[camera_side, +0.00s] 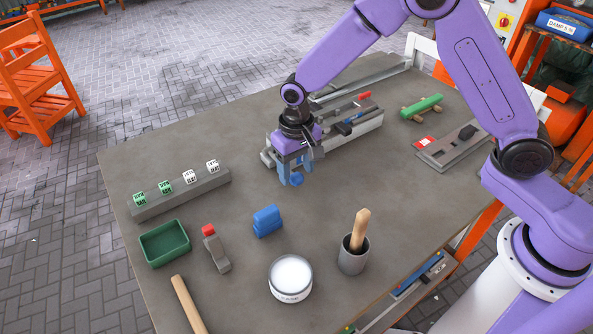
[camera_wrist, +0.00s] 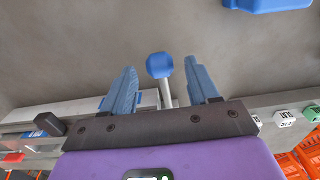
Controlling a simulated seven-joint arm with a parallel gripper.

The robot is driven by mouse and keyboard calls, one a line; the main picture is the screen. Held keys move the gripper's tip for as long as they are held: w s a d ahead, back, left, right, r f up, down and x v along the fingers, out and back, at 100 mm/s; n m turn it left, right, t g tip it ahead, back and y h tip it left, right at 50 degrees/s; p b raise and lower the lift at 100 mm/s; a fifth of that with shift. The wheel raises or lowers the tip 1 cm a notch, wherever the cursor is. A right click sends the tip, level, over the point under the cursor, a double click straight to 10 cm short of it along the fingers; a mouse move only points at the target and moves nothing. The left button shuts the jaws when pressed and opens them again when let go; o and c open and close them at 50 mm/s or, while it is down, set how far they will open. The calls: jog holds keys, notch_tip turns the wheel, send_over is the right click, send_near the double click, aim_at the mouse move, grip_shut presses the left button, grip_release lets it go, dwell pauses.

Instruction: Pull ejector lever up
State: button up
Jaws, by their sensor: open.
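The ejector lever is a pale rod with a round blue knob (camera_wrist: 159,65). In the wrist view it stands between my two blue fingers, with a gap on each side. My gripper (camera_side: 293,174) is open over the front end of a grey machine block (camera_side: 350,140), and the blue knob shows just below the fingers in the side view (camera_side: 297,180). My gripper hides the foot of the lever.
Near the block lie a blue stacked piece (camera_side: 267,221), a green tray (camera_side: 165,244), a white round tub (camera_side: 290,278) and a cup with a wooden handle (camera_side: 352,255). A grey bar (camera_side: 180,194) carries several cubes.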

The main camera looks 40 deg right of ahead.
jog(key=shift+f, duration=0.7)
grip_shut()
